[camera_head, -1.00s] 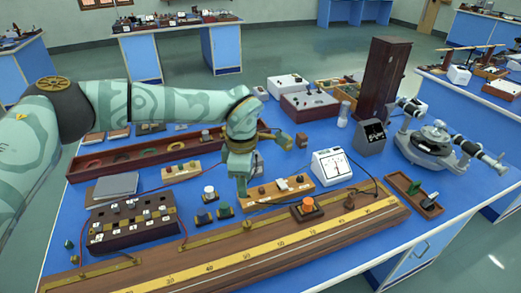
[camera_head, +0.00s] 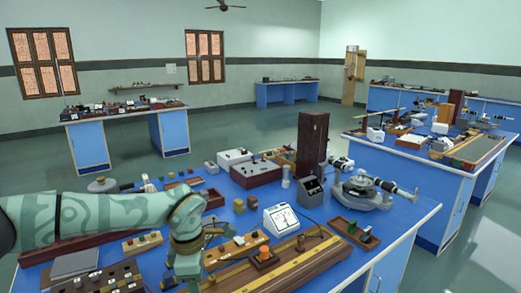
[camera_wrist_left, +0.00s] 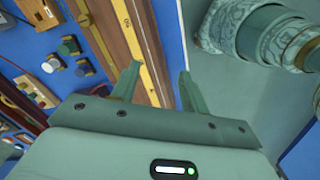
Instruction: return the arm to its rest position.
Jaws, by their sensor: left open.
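My left arm (camera_head: 95,218) is pale green with darker swirls and comes in from the left of the head view over the near part of the blue bench. My left gripper (camera_head: 186,270) points down near the bottom edge of that view, left of the white meter; its fingertips are hard to make out there. In the left wrist view the two green fingers of my left gripper (camera_wrist_left: 157,80) stand apart with nothing between them. The long wooden board with a brass strip (camera_wrist_left: 128,35) lies beyond them. My right gripper is in neither view.
A white dial meter (camera_head: 281,219), a dark wooden tower (camera_head: 312,143) and a spectrometer (camera_head: 364,190) stand on the bench. The long wooden board (camera_head: 312,258) lies along its near side. Another blue bench (camera_head: 430,170) stands at the right, with open floor between.

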